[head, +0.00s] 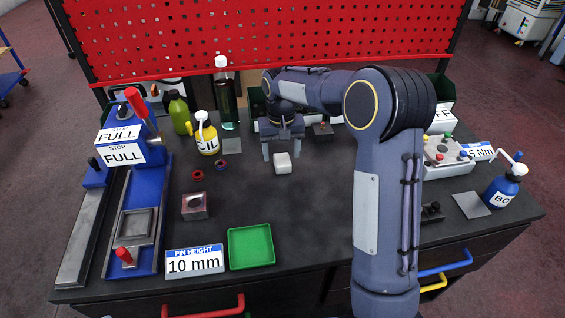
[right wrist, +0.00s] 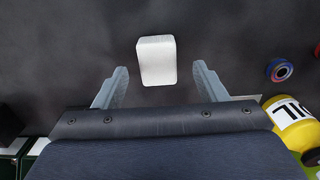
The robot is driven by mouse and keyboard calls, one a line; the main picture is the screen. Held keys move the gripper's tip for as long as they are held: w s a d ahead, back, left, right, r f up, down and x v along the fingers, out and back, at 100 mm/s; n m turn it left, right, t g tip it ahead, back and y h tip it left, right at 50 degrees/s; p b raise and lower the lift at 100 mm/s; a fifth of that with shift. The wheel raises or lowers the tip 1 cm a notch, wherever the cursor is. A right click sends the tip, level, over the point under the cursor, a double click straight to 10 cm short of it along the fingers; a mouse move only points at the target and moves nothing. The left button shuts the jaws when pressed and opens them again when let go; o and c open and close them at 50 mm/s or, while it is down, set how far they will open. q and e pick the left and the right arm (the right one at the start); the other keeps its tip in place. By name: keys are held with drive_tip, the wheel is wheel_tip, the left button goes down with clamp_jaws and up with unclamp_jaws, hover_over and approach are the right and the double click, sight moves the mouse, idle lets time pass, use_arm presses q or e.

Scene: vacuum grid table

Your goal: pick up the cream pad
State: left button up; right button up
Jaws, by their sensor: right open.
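The cream pad (head: 283,163) is a small pale block lying on the dark table, near its middle in the head view. It also shows in the right wrist view (right wrist: 157,60), ahead of the fingertips and roughly between their lines. My right gripper (head: 283,154) is open and empty, with its fingers on either side of the pad's far end in the head view. In the right wrist view its two fingers (right wrist: 160,75) stand apart with clear gaps to the pad. My left gripper is not in view.
A yellow oil bottle (head: 207,138), green bottle (head: 180,116) and small rings (head: 197,175) stand left of the gripper. A metal block (head: 195,206), green tray (head: 251,247) and blue press (head: 140,225) are nearer. The table just in front of the pad is clear.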

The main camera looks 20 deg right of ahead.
sight(282, 159)
wheel_tip(282, 159, down, 4)
drive_tip(key=shift+d+r, duration=0.1)
drive_tip(key=shift+r, duration=0.1)
drive_tip(key=c, duration=1)
drive_tip(key=shift+c, duration=0.2)
drive_tip(key=shift+r, duration=0.15)
